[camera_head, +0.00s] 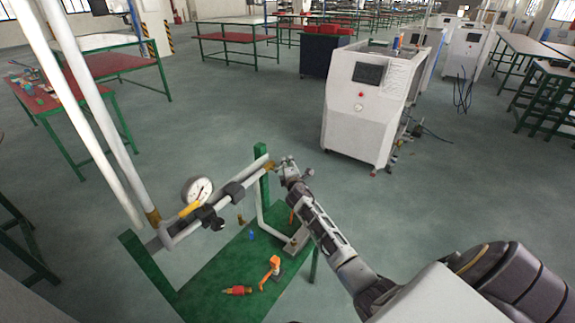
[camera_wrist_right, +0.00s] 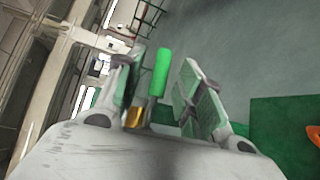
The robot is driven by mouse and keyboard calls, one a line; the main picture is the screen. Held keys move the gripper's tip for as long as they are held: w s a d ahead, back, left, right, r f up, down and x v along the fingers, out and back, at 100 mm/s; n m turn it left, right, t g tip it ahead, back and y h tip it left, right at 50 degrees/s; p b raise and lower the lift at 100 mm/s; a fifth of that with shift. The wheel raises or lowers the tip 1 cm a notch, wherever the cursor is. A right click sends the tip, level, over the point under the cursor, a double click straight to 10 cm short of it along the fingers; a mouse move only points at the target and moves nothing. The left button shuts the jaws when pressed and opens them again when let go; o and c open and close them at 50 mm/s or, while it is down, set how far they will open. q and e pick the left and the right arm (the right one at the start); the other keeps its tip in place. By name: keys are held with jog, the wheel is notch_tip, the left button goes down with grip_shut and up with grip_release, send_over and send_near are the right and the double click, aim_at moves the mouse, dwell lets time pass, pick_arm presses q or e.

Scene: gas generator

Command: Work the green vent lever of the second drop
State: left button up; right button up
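The green vent lever (camera_wrist_right: 161,72) stands upright between the two fingers of my right gripper (camera_wrist_right: 160,90) in the right wrist view. The fingers are apart, with a gap on the lever's right side; the left finger is closer to it. A brass valve body (camera_wrist_right: 134,117) shows below the lever. In the head view my right gripper (camera_head: 287,170) is at the far end of the white pipe (camera_head: 235,187), beside a brass fitting (camera_head: 268,166). The lever cannot be made out there. My left gripper is not in view.
A round gauge (camera_head: 197,191) and a yellow lever (camera_head: 190,209) sit at the pipe's near end. An orange tool (camera_head: 271,268) and a red-tipped part (camera_head: 238,290) lie on the green table (camera_head: 215,270). A white machine (camera_head: 362,100) stands behind; the floor between is clear.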

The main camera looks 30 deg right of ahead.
jog(key=shift+x, duration=0.85)
grip_shut()
